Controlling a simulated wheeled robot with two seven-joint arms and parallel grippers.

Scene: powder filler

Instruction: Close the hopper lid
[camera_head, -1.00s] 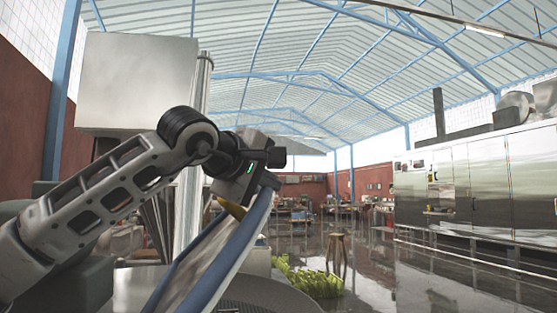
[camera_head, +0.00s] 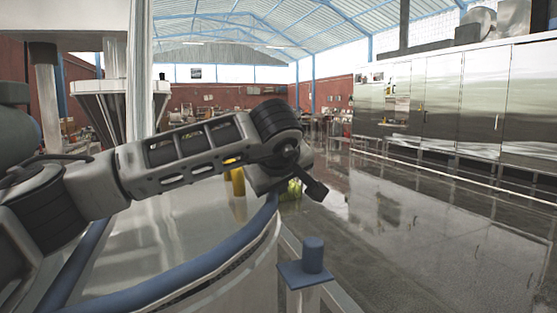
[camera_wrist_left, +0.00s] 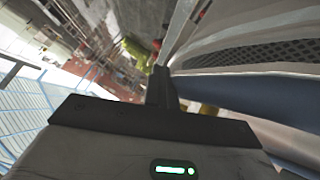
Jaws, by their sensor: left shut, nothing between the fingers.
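The hopper lid (camera_head: 190,225) is a broad grey metal disc with a thick blue rim, low in the head view. It lies at a shallow tilt over the hopper (camera_head: 255,285). A narrow dark gap shows under the blue rim, and the wrist view shows the hopper's dark mesh (camera_wrist_left: 255,52) beside the blue rim (camera_wrist_left: 240,95). My left gripper (camera_head: 314,188) is shut and empty at the lid's far right edge; its fingers (camera_wrist_left: 160,85) also show in the wrist view. Whether they touch the rim I cannot tell. My left forearm crosses above the lid. My right gripper is out of view.
A blue-capped post (camera_head: 313,255) stands close to the hopper's right side. A yellow part (camera_head: 237,180) shows behind my forearm. A pale vertical column (camera_head: 140,75) rises at the left. Open shiny floor (camera_head: 430,240) lies to the right, with steel cabinets (camera_head: 455,95) beyond.

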